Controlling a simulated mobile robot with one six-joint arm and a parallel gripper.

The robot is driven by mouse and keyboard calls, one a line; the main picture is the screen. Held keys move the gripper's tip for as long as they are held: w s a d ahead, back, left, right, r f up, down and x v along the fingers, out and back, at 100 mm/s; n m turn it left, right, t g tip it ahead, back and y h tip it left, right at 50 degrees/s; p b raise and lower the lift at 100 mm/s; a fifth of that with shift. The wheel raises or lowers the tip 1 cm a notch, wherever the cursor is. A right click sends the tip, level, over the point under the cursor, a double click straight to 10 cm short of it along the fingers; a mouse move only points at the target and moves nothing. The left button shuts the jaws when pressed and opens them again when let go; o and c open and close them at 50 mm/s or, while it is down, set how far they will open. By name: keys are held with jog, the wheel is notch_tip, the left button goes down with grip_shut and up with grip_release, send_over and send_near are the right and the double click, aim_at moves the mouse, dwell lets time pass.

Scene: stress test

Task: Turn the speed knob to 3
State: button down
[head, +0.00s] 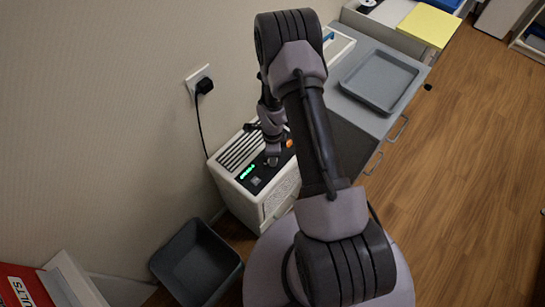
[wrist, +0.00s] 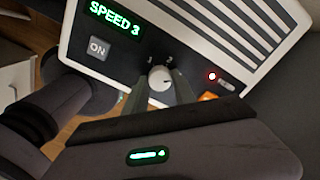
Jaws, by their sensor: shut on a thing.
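The speed knob (wrist: 161,78) is a small pale round dial on the black panel of a cream-coloured machine (head: 238,194). My gripper (wrist: 162,84) is shut on the knob, with one finger on each side of it. Digits are printed above the knob, and they are partly hard to read. The green display (wrist: 114,17) reads "SPEED 3". In the head view my gripper (head: 273,158) reaches down onto the panel, and my arm hides part of the machine.
A black plug (head: 204,86) is in the wall. A grey tray (head: 408,88) lies on the cabinet.

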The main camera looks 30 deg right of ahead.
jog(key=shift+m, duration=0.7)
jog(key=c, duration=1)
grip_release()
jog(key=shift+c, duration=0.2)
jog(key=shift+r, duration=0.1)
notch_tip(320, 180, up, 17)
jog(key=p, duration=0.5)
jog(key=shift+p, duration=0.4)
jog(key=shift+r, duration=0.1)
